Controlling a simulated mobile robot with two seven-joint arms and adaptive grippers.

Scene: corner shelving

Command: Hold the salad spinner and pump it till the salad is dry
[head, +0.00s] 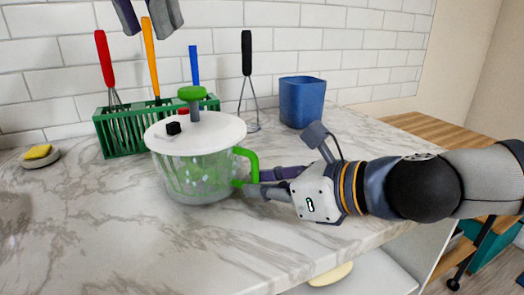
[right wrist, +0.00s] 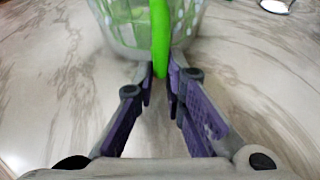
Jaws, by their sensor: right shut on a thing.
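The salad spinner (head: 200,178) stands upright on the marble counter. It has a clear bowl with a green basket inside, a white lid (head: 218,132) with a small black button, and a green pump knob (head: 191,93) raised on a grey stem. My right gripper (head: 248,182) comes from the right and is shut on the green handle (head: 250,160). In the right wrist view the handle (right wrist: 160,40) stands between its purple-padded fingers (right wrist: 160,82).
A green rack (head: 106,136) with several utensils stands behind the spinner, against the tiled wall. A blue container (head: 303,103) is at the back right. A sponge on a dish (head: 40,158) lies at left. The counter (head: 130,230) in front is clear.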

